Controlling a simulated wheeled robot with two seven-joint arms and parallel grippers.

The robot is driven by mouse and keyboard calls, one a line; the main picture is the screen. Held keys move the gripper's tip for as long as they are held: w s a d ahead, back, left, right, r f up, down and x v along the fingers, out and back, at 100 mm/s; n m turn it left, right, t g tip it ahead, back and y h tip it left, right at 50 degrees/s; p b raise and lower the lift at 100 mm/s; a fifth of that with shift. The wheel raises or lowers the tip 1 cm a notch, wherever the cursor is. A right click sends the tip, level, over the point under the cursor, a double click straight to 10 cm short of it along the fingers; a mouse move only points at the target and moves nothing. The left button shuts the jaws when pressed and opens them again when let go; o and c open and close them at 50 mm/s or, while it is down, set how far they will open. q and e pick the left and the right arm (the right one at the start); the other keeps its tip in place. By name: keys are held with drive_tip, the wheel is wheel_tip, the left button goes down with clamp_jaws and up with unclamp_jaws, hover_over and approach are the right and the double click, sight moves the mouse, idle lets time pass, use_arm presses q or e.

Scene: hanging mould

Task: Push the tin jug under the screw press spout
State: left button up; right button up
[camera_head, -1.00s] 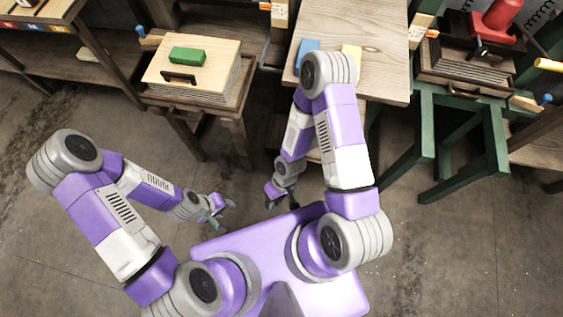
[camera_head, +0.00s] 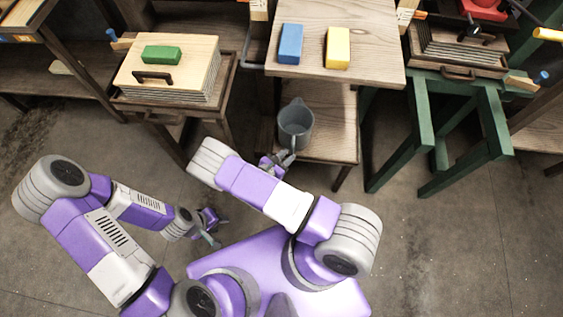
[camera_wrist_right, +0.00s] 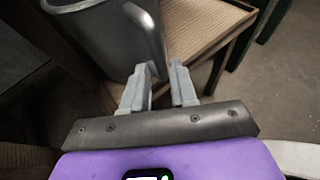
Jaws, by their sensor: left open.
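The grey tin jug (camera_head: 296,124) stands upright on the lower wooden shelf of the middle table. My right gripper (camera_head: 283,158) is at the jug's near side, partly hidden by my right arm. In the right wrist view, the jug (camera_wrist_right: 105,38) is just beyond the fingers, its handle close to the fingertips (camera_wrist_right: 162,72). The fingers are apart with a narrow gap; I cannot tell whether they touch the handle. My left gripper (camera_head: 213,228) is open and empty above the floor, away from the jug. I cannot make out a screw press spout.
The middle table top (camera_head: 375,60) overhangs the shelf (camera_head: 335,145) and carries a blue block (camera_head: 291,43) and a yellow block (camera_head: 338,47). A board stack with a green block (camera_head: 162,55) is left. A green stand (camera_head: 425,120) is right. Floor is free at front right.

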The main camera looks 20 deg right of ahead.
sight(292, 152)
drive_tip(key=shift+b+x, duration=0.4)
drive_tip(key=shift+x, duration=1.4)
clamp_jaws()
